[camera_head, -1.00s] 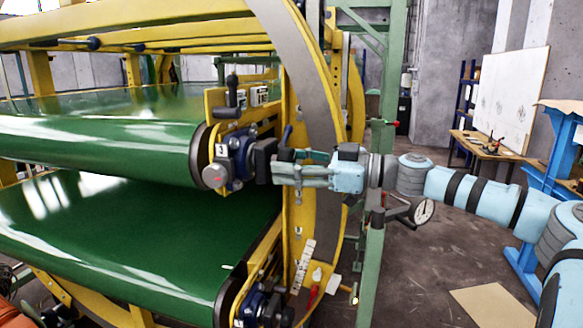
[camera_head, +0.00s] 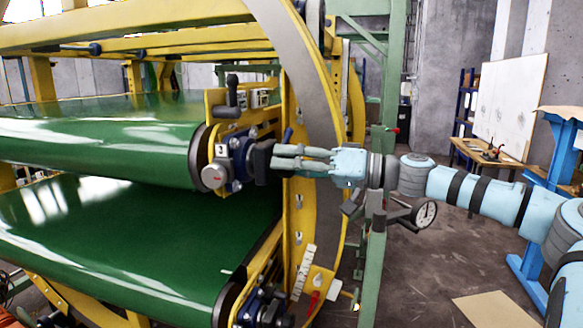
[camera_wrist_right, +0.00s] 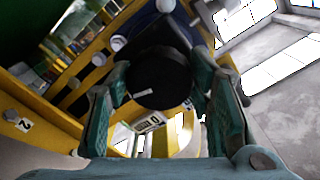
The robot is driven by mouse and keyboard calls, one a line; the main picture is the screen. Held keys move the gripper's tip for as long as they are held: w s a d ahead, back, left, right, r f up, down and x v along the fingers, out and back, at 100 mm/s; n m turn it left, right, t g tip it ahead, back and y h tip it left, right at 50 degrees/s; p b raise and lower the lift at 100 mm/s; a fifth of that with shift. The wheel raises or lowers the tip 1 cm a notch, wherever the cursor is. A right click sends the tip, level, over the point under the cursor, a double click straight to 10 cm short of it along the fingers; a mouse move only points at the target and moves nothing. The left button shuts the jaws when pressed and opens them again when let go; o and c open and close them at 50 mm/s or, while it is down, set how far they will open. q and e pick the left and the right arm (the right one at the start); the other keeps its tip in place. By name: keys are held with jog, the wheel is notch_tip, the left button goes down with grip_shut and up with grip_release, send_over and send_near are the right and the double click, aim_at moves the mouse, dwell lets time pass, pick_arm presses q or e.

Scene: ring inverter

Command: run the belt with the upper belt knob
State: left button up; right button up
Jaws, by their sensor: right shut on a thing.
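The upper belt knob (camera_head: 261,160) is a black knob on the blue drive unit (camera_head: 238,158) at the end of the upper green belt (camera_head: 110,150). In the right wrist view the knob (camera_wrist_right: 158,78) sits between the two teal fingers. My right gripper (camera_head: 275,158) reaches in from the right and is shut on the knob; it also shows in the right wrist view (camera_wrist_right: 160,88). My left gripper is out of view.
A lower green belt (camera_head: 110,250) has a similar dark knob (camera_head: 284,310) below. A black upright handle (camera_head: 232,90) stands just above the drive unit. The yellow ring frame (camera_head: 300,230) and a green post (camera_head: 378,230) stand close to my right arm.

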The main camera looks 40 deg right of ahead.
jog(key=shift+m, duration=1.5)
jog(key=o, duration=1.2)
jog(key=shift+c, duration=0.2)
